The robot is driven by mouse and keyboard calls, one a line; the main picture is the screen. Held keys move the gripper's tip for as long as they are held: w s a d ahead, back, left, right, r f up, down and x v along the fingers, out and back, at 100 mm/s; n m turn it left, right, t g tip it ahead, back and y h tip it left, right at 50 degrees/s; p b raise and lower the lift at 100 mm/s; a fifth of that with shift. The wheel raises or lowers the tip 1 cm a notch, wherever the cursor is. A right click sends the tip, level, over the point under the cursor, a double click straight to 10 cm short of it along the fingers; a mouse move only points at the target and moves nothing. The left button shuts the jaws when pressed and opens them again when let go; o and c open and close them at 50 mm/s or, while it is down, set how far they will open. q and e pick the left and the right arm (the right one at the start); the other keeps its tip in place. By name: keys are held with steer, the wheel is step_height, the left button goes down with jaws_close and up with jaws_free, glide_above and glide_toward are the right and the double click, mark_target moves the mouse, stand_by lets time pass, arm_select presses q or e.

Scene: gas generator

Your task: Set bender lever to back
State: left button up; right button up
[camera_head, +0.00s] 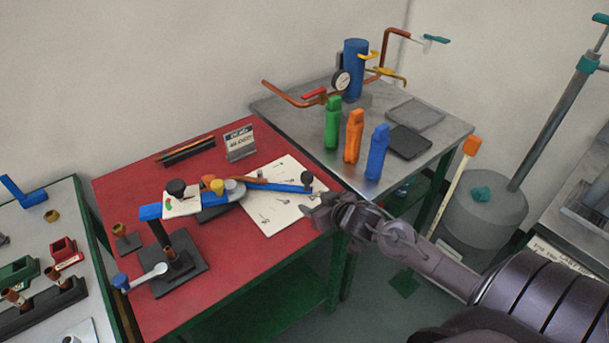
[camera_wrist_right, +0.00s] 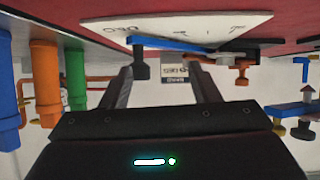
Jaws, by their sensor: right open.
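The bender stands on the red table (camera_head: 120,205). Its blue lever (camera_head: 285,186) points right and ends in a black knob (camera_head: 307,178). The bender's black base and upright post (camera_head: 158,235) are at the left. My right gripper (camera_head: 316,209) is just below and right of the knob in the head view, apart from it. In the right wrist view, which looks upside down, the gripper (camera_wrist_right: 163,85) is open and empty. The black knob (camera_wrist_right: 140,66) appears near the left finger, between the fingers in the picture; its depth is unclear. My left gripper is not in view.
A white instruction sheet (camera_head: 270,213) lies under the lever. Green (camera_head: 333,125), orange (camera_head: 354,138) and blue (camera_head: 377,153) bottle-like objects stand on the grey table behind. A small sign (camera_head: 240,145) stands at the red table's back. The red table's front right is clear.

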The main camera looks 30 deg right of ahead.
mark_target(311, 178)
steer(key=shift+t+y, duration=0.5)
steer(key=shift+t, duration=0.2)
steer(key=w+d, duration=0.1)
steer(key=w+d+r, duration=0.1)
steer(key=d, duration=0.1)
steer(key=w+d+r, duration=0.1)
steer(key=shift+w+d+r, duration=0.1)
steer(key=shift+d, duration=0.05)
steer(key=shift+x, duration=3.75)
